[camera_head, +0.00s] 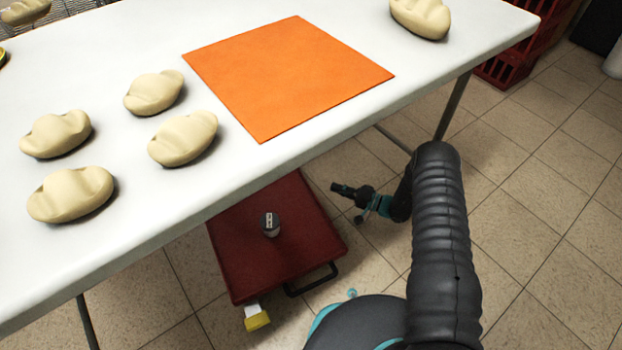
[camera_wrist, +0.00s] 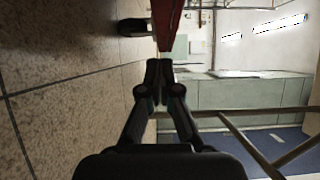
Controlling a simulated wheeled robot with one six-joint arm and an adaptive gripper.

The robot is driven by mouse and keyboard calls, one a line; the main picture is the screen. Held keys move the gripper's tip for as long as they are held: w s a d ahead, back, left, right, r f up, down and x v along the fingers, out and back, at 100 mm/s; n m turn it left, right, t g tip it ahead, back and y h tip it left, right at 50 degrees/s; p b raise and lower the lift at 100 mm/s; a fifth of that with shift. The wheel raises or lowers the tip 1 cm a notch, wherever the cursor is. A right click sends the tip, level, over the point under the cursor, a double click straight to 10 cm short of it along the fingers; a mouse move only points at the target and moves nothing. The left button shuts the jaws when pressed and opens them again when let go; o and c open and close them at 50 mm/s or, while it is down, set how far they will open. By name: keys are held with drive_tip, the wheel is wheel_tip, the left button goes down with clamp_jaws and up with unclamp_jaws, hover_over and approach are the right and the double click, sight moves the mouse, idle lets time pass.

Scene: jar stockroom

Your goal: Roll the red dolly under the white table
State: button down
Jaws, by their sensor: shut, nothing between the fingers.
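The red dolly (camera_head: 285,255) stands on the floor, its far part hidden beneath the white table (camera_head: 130,215) and its near end sticking out past the table's front edge. A small dark jar with a light top (camera_head: 270,224) stands on it. A black handle (camera_head: 312,281) is at its near end. My gripper (camera_head: 338,187) is shut and empty, low beside the dolly's right side, pointing left towards it. In the wrist view, the shut fingertips (camera_wrist: 161,64) are close to the dolly's red edge (camera_wrist: 168,28); I cannot tell whether they touch.
Several beige lumpy pieces (camera_head: 183,138) and an orange mat (camera_head: 290,75) lie on the table. A thin table leg (camera_head: 453,107) stands beyond my arm; another (camera_head: 87,320) is at lower left. Red crates (camera_head: 505,68) stand at the upper right. The tiled floor at right is clear.

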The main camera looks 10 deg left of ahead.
drive_tip(key=x, duration=1)
drive_tip(key=shift+a+f, duration=0.25)
drive_tip(key=shift+f, duration=0.05)
drive_tip(key=shift+w, duration=0.1)
